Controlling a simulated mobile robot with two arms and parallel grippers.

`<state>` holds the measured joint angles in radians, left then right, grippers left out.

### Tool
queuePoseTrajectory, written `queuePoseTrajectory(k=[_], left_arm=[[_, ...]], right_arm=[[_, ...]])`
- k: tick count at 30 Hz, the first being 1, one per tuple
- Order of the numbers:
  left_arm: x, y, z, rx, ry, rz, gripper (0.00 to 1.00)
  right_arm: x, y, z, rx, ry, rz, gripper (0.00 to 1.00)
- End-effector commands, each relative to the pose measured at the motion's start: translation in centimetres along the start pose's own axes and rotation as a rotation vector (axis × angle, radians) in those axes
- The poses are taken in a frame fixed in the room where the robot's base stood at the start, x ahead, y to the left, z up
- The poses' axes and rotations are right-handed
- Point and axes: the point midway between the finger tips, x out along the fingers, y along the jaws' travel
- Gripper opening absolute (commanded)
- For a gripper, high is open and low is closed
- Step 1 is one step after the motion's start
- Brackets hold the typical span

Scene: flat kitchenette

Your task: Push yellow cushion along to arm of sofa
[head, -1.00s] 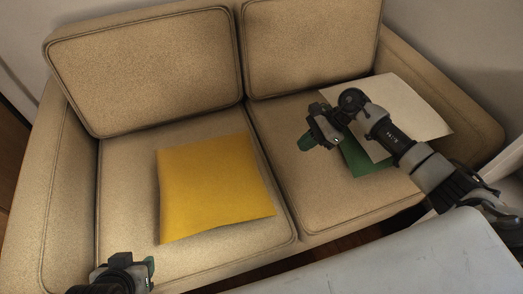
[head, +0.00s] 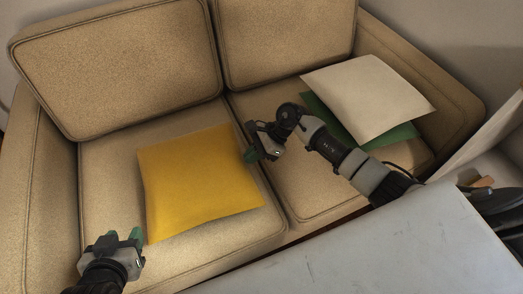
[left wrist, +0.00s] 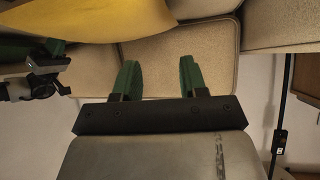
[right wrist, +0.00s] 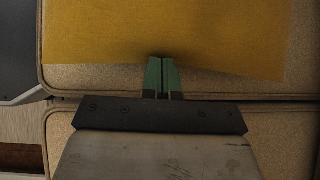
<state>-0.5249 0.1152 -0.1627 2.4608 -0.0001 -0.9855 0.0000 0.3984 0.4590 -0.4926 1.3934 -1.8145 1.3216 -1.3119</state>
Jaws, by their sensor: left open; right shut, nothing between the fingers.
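The yellow cushion (head: 195,180) lies on the left seat of the beige sofa, with bare seat between it and the left sofa arm (head: 45,185). My right gripper (head: 251,156) is shut and empty at the cushion's right edge. In the right wrist view its fingertips (right wrist: 161,62) meet or overlap the edge of the yellow cushion (right wrist: 165,30); firm contact is unclear. My left gripper (head: 124,238) is open and empty, near the cushion's lower left corner. In the left wrist view, its fingers (left wrist: 158,75) stand apart, with the yellow cushion (left wrist: 80,18) at upper left.
A white cushion (head: 370,95) lies over a green cushion (head: 402,133) on the right seat, near the right sofa arm (head: 430,80). A grey surface (head: 400,245) fills the lower right. The backrests (head: 120,70) rise behind the seats.

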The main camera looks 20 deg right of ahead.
Motion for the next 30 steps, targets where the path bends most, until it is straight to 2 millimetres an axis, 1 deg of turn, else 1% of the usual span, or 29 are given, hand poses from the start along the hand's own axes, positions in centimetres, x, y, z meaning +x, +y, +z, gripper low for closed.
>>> queuePoseTrajectory(k=[11,14,17,22,27,30], left_arm=[[0.0,0.0,0.0,0.000,0.001,0.000,0.43],[0.2,0.1,-0.3,0.000,0.027,0.002,0.43],[0.5,0.3,-1.5,0.001,0.119,0.009,0.43],[0.6,0.7,-4.0,0.001,0.298,0.019,0.43],[0.2,1.2,-6.5,0.000,0.485,0.030,0.43],[-0.3,1.4,-7.7,-0.001,0.582,0.036,0.43]], right_arm=[[0.2,0.0,0.2,-0.001,0.000,0.000,0.00],[0.9,-0.1,0.9,-0.004,-0.001,0.000,0.00],[2.6,-0.1,2.5,-0.006,-0.001,0.001,0.00],[6.3,0.0,6.1,-0.006,-0.002,0.002,0.00],[9.9,0.0,9.7,-0.005,-0.002,0.002,0.00],[11.6,0.0,11.3,-0.004,-0.001,0.002,0.00]])
